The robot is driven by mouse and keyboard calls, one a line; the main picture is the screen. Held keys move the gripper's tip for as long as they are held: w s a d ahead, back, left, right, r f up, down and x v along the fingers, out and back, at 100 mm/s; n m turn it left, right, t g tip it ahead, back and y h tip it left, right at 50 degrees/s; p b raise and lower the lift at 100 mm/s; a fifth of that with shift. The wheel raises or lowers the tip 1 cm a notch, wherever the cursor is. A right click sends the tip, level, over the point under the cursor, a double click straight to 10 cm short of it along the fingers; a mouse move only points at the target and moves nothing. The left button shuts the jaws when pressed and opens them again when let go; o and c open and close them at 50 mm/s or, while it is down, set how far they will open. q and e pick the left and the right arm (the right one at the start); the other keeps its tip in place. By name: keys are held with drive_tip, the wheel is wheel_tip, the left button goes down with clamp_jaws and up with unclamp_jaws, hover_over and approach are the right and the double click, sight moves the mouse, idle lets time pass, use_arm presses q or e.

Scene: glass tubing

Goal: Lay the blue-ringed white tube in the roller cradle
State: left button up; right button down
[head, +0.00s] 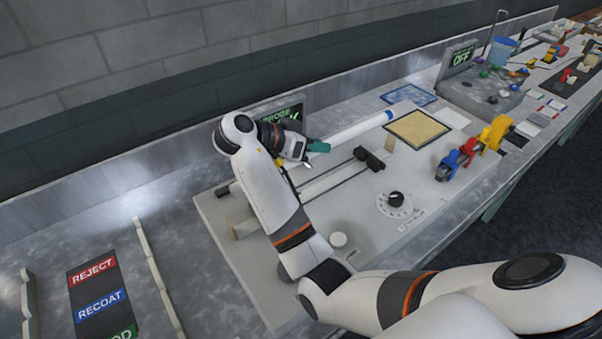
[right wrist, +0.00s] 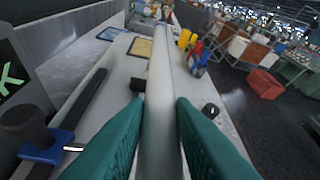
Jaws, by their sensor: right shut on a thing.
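The white tube (head: 355,128) has a blue ring (head: 388,115) near its far right end. My right gripper (head: 318,146) has teal fingers and is shut on this tube. In the right wrist view the tube (right wrist: 160,115) runs lengthwise between the two fingertips (right wrist: 160,105), pointing away from me. The roller cradle (head: 338,178), with dark rods and black end blocks (head: 370,158), lies just in front of the gripper on the pale panel. The tube is behind the cradle in the head view; its exact height is unclear. My forearm hides the tube's near end. My left gripper is out of view.
The pale panel (head: 365,225) carries a dial (head: 396,199) and a tan pad (head: 417,129). Yellow (head: 496,133), red (head: 468,150) and blue (head: 447,166) upright pieces stand at its right. A screen (head: 288,112) stands behind my wrist. A label board (head: 100,300) lies at lower left.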

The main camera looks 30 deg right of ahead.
drive_tip(key=f, duration=0.3)
drive_tip(key=f+p, duration=0.1)
drive_tip(key=shift+s+d+f, duration=0.1)
drive_tip(key=shift+s+f, duration=0.15)
drive_tip(key=shift+s, duration=0.1)
drive_tip(key=shift+f, duration=0.35)
wheel_tip(320, 180, down, 3)
drive_tip(key=shift+w+f+p, duration=0.1)
drive_tip(key=shift+w+p, duration=0.05)
drive_tip(key=shift+p, duration=0.25)
drive_tip(key=shift+f, duration=0.45)
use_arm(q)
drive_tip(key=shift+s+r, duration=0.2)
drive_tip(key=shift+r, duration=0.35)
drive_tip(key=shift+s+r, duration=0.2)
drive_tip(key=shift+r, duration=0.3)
use_arm(e)
drive_tip(key=shift+f, duration=0.15)
drive_tip(key=c, duration=1.2)
unclamp_jaws()
drive_tip(key=shift+c, duration=0.2)
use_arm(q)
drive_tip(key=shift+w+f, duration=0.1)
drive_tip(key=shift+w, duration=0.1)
